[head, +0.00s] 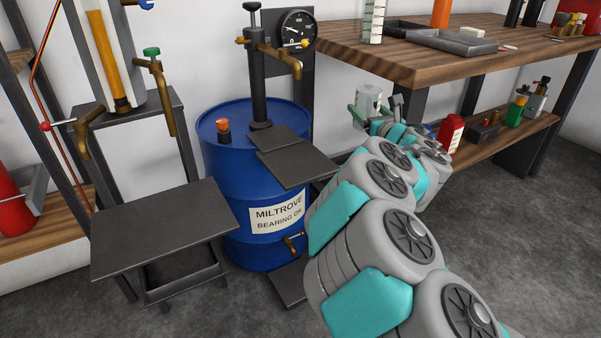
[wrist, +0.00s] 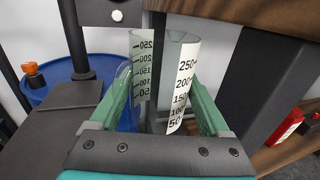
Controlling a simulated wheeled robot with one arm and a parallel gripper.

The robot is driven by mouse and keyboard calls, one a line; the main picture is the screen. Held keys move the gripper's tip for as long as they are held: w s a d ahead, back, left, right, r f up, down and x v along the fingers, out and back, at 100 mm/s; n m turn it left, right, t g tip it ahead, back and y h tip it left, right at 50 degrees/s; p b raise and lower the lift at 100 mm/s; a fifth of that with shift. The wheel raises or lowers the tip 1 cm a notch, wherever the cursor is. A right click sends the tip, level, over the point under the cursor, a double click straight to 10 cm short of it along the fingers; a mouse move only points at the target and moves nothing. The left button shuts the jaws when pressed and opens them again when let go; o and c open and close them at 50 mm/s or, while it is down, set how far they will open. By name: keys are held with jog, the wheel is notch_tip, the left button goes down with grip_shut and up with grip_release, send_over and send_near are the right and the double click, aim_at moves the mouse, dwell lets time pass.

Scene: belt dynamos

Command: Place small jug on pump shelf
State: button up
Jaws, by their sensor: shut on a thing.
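The small jug (head: 369,97) is a clear measuring jug, held upright to the right of the blue drum in the head view. In the wrist view the jug (wrist: 184,85) shows printed graduations up to 250. My gripper (head: 372,118) is shut on it, with green fingers on both sides; the gripper (wrist: 160,100) also shows in the wrist view. The pump (head: 259,85) stands on the drum, with a brass spout to the right. A dark flat shelf (head: 298,165) lies below the spout, left of my gripper. It is bare.
The blue oil drum (head: 225,165) has an orange-topped cap (head: 223,127). A gauge (head: 296,30) is on a post behind the pump. A dark side table (head: 165,228) stands left. A wooden bench (head: 430,62) overhangs near my gripper, with bottles and a red can (head: 450,133) below.

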jog(key=s+a+f+n+g+y+b, duration=0.25)
jog(key=s+n+g+y+b, duration=0.2)
jog(key=s, duration=0.25)
jog(key=s+a+f+n+g+y+b, duration=0.1)
jog(key=s+a+n+g+y+b, duration=0.2)
jog(key=s+y, duration=0.35)
jog(key=h+p, duration=0.1)
jog(key=h, duration=0.1)
send_over(299, 162)
jog(key=shift+f, duration=2.55)
jog(key=shift+f, duration=0.2)
jog(key=o, duration=1.4)
jog(key=shift+r, duration=0.1)
jog(key=shift+r, duration=0.1)
